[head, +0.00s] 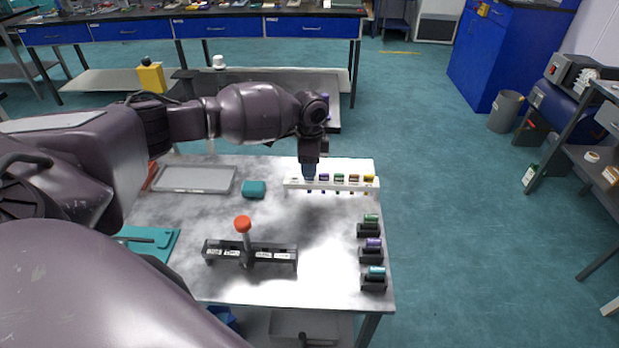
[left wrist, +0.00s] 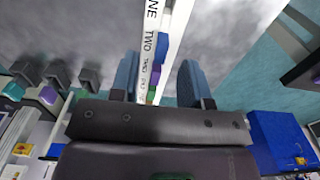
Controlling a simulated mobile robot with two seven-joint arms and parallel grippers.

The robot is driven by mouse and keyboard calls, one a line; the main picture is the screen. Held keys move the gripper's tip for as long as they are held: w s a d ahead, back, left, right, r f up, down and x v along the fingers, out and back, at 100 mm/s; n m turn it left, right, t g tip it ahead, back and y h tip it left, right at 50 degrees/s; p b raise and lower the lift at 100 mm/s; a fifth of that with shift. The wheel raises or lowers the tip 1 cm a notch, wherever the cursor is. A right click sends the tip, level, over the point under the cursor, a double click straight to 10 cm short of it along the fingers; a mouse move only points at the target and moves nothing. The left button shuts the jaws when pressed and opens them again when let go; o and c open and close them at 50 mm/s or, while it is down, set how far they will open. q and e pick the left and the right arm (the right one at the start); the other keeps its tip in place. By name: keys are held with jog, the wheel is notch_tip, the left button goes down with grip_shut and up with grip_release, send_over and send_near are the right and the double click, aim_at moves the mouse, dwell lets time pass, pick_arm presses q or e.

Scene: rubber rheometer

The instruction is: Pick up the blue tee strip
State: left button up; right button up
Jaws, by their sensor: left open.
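A white rack (head: 291,184) stands at the back right of the table and holds a row of coloured tee strips. My left gripper (head: 309,175) points down at the rack's left part and hides some of what is there. In the left wrist view, my left gripper (left wrist: 159,82) is open, with one blue finger on each side of the labelled rack (left wrist: 152,14). A blue piece, seemingly the blue tee strip (left wrist: 162,47), shows beside the label "TWO". I cannot tell whether a finger touches it. My right gripper is not in view.
Purple (head: 324,178), green (head: 339,178) and yellow (head: 369,178) strips sit further right in the rack. A teal block (head: 254,188) and a grey tray (head: 194,179) lie left of it. A black holder with a red-topped post (head: 243,224) stands nearer. Small black stands (head: 371,256) line the right edge.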

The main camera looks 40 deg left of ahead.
pick_arm(q)
jog(key=shift+f, duration=1.6)
grip_shut()
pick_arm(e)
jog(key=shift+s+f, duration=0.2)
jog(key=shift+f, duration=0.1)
pick_arm(q)
jog(key=shift+r, duration=0.15)
notch_tip(320, 180, up, 20)
jog(key=p, duration=0.1)
jog(key=shift+p, duration=0.4)
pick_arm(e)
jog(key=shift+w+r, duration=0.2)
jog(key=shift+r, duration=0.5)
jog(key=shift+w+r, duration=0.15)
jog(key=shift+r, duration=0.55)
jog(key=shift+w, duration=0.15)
